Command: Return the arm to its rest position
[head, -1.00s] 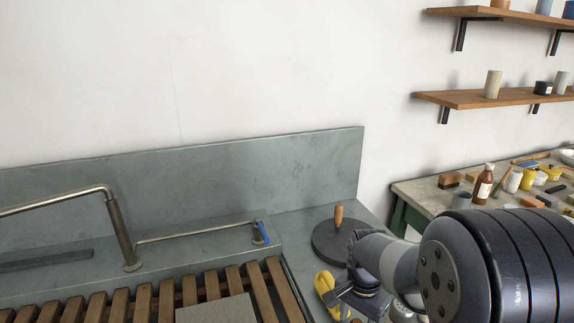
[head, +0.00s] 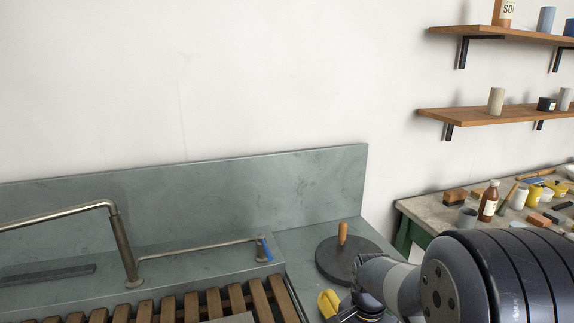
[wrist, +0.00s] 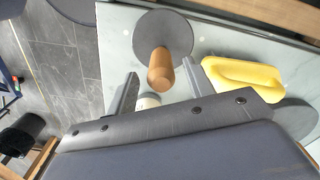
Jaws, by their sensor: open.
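My dark grey arm (head: 470,275) fills the lower right of the head view and bends down toward the sink counter. In that view my gripper is mostly hidden below the arm and the frame edge. In the wrist view my gripper (wrist: 157,88) is open, with its two fingers apart and nothing held between them. A dark round disc (wrist: 150,28) with an upright wooden handle (wrist: 160,70) lies beyond the fingertips. The disc also shows in the head view (head: 332,268), just left of my arm.
The slatted sink rack (head: 195,308), a metal faucet (head: 125,250), a cluttered side table (head: 425,208) and wall shelves (head: 470,118) surround the counter.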

